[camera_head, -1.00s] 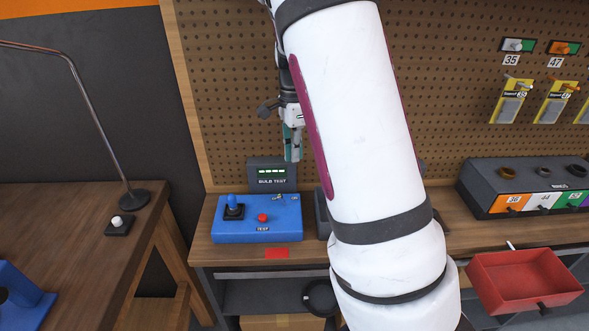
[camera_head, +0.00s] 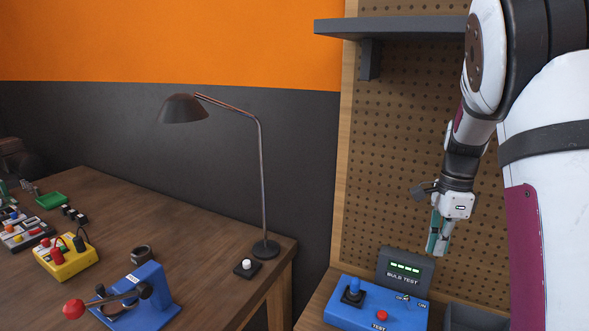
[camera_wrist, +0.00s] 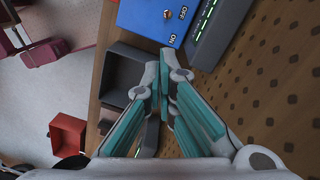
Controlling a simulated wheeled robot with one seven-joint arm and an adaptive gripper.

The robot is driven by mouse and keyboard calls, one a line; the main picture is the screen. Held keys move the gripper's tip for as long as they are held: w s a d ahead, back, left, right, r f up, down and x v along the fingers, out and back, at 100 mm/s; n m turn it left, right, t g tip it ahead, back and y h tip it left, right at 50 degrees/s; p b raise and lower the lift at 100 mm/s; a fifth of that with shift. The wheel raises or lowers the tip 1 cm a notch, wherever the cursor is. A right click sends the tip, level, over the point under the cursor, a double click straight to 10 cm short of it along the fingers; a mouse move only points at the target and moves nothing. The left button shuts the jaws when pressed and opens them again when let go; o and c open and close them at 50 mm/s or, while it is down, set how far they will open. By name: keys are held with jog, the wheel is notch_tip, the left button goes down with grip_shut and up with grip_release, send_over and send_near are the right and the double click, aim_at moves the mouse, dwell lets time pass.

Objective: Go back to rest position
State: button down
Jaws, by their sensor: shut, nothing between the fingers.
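My gripper (camera_head: 438,240) hangs at the right in the head view, fingers pointing down, in front of the pegboard and above the bench. It is shut and holds nothing. In the wrist view the teal-padded fingers (camera_wrist: 165,72) meet at their tips. The blue bulb test box (camera_head: 376,305), with a blue joystick and a red button, stands on the bench below and left of my gripper. Its dark display (camera_head: 405,267) shows lit green bars. The box also shows at the top of the wrist view (camera_wrist: 150,15). My gripper is apart from both.
A wooden table (camera_head: 190,225) at the left bears a desk lamp (camera_head: 262,170), a white button (camera_head: 246,266), a blue lever press (camera_head: 150,290) and a yellow box (camera_head: 66,258). A dark shelf (camera_head: 390,28) juts out above. A red bin (camera_wrist: 68,134) and grey tray (camera_wrist: 120,75) show in the wrist view.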

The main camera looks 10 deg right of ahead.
jog(key=s+a+r+n+t, duration=0.3)
jog(key=s+a+r+n, duration=0.3)
jog(key=s+a+n, duration=0.3)
jog(key=s+a+r+n+t, duration=0.3)
jog(key=s+a+r+n, duration=0.3)
jog(key=s+a+n, duration=0.3)
jog(key=s+n, duration=0.2)
jog(key=s, duration=0.2)
jog(key=shift+s+a+n+h, duration=0.15)
jog(key=shift+n+h, duration=0.15)
jog(key=shift+n, duration=0.1)
